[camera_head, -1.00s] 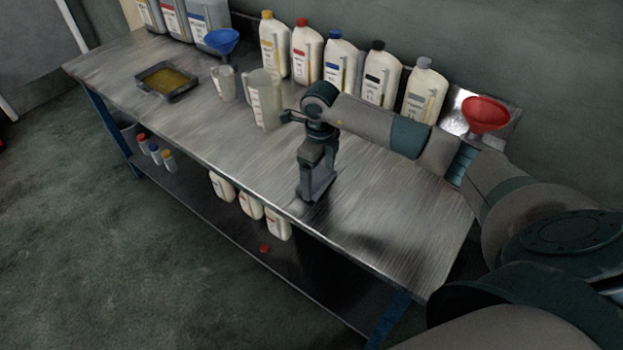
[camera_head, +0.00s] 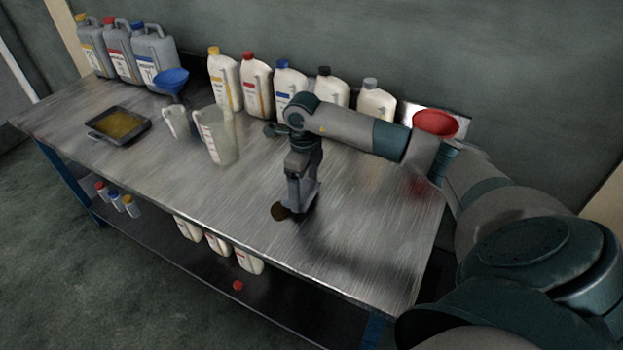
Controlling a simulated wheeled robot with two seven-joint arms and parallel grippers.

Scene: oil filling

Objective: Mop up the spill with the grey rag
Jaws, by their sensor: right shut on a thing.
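My right gripper (camera_head: 297,207) points down at the table top near its front edge, right of the large clear jug. It is shut on the grey rag, which I can hardly tell apart from the grey fingers. A small dark brown spill (camera_head: 279,212) lies on the metal table top (camera_head: 350,245) just left of the fingertips. The gripper hides part of the spill's right side. My left gripper is not in view.
Two clear measuring jugs (camera_head: 217,137) stand left of the gripper. A tray of oil (camera_head: 117,125) and a blue funnel (camera_head: 172,79) are farther left. Several white bottles (camera_head: 257,85) line the back; a red funnel (camera_head: 435,123) is at the back right. The front right table top is clear.

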